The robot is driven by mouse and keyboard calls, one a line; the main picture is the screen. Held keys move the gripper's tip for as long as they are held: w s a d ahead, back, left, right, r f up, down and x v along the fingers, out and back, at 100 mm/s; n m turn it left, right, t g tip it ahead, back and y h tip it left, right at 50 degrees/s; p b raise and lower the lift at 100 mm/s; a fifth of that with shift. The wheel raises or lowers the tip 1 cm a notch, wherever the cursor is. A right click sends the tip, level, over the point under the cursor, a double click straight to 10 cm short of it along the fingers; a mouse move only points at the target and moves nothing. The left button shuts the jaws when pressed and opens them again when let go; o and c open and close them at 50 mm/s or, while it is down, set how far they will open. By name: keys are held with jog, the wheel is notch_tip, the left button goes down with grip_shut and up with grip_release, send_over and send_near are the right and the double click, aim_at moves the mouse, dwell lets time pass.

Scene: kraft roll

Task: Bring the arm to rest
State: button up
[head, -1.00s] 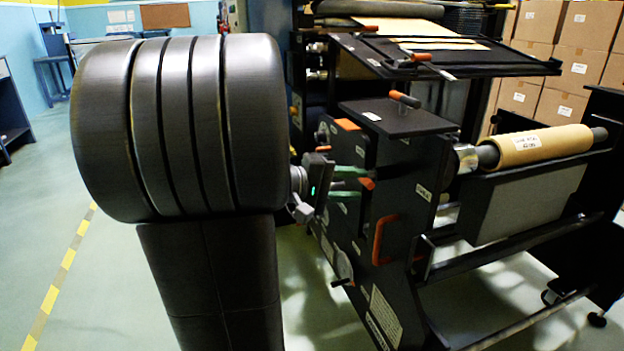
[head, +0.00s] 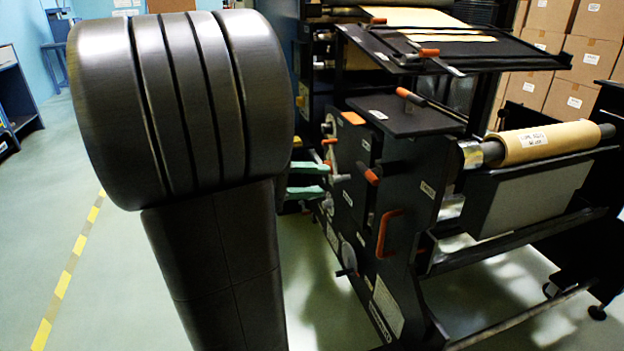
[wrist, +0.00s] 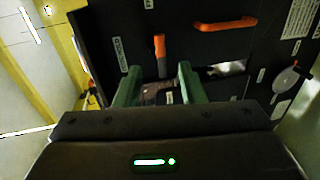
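My gripper (head: 318,180) shows in the head view as two green fingers, just left of the dark machine side panel (head: 408,190). Its body is hidden behind my large dark arm links. In the wrist view my gripper (wrist: 159,78) has its two green fingers apart with nothing held between them. An orange lever (wrist: 160,46) on the panel lies beyond the gap. The fingers look clear of the panel, though the exact distance cannot be told.
The panel carries an orange handle (head: 386,236) and several knobs. A kraft roll (head: 545,143) sits on a shaft at the right. Cartons (head: 572,95) are stacked behind. The floor at the left is open, with a yellow-striped line (head: 66,278).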

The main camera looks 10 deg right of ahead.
aim_at(370, 181)
jog(key=shift+d, duration=0.1)
jog(key=shift+b+x, duration=2.1)
jog(key=shift+x, duration=4.7)
jog(key=shift+f, duration=0.1)
